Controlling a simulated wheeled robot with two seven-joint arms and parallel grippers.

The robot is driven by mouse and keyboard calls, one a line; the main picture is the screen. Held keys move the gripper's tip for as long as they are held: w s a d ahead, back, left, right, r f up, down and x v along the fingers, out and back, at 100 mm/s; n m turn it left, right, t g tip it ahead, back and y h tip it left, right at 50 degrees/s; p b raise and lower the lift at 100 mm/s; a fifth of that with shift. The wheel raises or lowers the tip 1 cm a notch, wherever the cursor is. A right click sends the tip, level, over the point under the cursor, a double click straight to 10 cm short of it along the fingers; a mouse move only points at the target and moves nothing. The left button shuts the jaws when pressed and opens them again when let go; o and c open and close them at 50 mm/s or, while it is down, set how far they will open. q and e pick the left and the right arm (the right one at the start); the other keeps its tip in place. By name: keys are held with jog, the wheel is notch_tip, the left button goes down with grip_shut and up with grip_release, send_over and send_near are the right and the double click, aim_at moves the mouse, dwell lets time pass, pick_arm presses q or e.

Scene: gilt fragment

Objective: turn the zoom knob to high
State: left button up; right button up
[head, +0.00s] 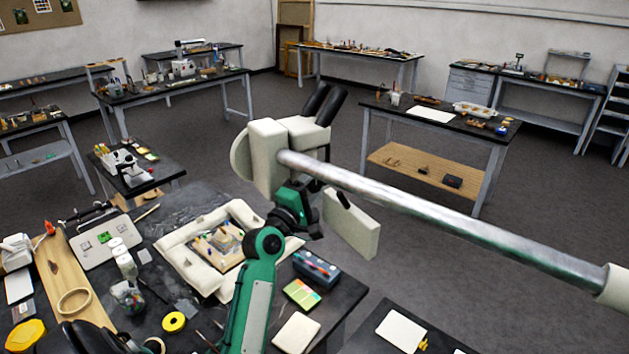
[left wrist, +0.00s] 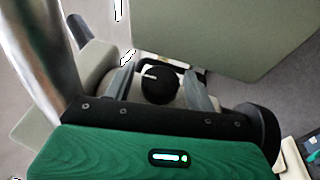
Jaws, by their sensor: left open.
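The zoom knob (left wrist: 160,86) is black and round with a white pointer line, seen in the left wrist view. The line points left in that picture. My left gripper (left wrist: 162,70) is open, with one finger on each side of the knob; I cannot tell whether they touch it. In the head view, my green left arm reaches up to the pale microscope head (head: 268,150), with the gripper just under it. The knob is hidden there. The right gripper is not in view.
A thick metal boom (head: 430,205) runs right from the microscope. A pale flat panel (head: 352,224) hangs beside my gripper.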

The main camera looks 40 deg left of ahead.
pick_arm(q)
jog(key=c, duration=1)
jog(key=shift+o, duration=0.2)
jog(key=shift+r+m+g+p, duration=0.3)
jog(key=shift+g+p, duration=0.3)
jog(key=shift+p, duration=0.55)
jog(key=shift+f+m+g, duration=0.3)
jog(key=shift+g, duration=0.4)
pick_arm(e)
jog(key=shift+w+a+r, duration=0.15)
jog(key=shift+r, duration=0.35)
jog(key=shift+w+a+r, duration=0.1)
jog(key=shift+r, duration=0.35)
pick_arm(q)
jog(key=o, duration=1)
jog(key=shift+c, duration=0.2)
